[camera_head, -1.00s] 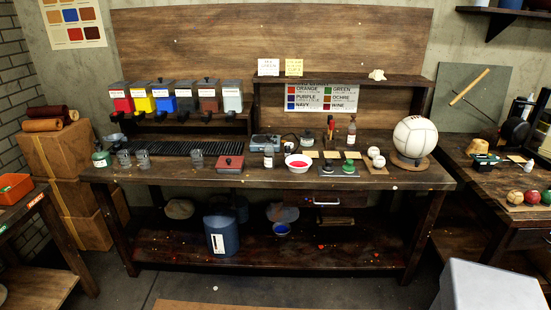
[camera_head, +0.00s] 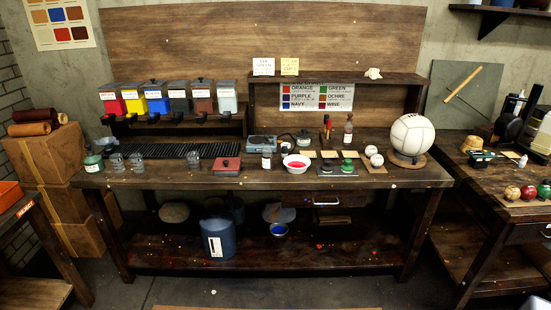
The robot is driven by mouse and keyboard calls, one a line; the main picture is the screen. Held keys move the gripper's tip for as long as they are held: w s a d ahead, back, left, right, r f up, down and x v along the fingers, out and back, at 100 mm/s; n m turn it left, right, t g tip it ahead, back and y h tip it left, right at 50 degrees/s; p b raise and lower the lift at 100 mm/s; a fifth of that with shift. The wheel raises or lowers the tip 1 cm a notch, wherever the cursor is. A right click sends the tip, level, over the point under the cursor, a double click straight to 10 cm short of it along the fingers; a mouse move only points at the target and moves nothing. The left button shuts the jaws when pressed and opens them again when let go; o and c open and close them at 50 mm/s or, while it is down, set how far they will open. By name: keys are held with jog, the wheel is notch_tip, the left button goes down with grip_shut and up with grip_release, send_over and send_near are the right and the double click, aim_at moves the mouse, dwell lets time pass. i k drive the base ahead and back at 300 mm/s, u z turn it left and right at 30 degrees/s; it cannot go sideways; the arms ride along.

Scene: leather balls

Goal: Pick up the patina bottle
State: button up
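Two labelled bottles stand on the long dark workbench (camera_head: 120,179), and their labels are too small to read. One is a tall reddish-brown bottle (camera_head: 348,130) with a pale label, upright near the back, left of a large white ball. The other is a short dark bottle (camera_head: 267,161) with a white label, upright near the front edge, left of a bowl with red contents. I cannot tell which one is the patina bottle. My gripper is not in view.
Bowl with red contents (camera_head: 296,163), white ball (camera_head: 411,136), small white balls (camera_head: 376,160), red box (camera_head: 227,166) and glasses (camera_head: 137,162) crowd the bench. Colour dispensers (camera_head: 157,100) stand at back left. A blue bin (camera_head: 219,240) is below.

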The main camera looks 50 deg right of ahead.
aim_at(267, 150)
jog(key=u, duration=0.05)
jog(key=i, duration=1)
jog(key=z, duration=0.05)
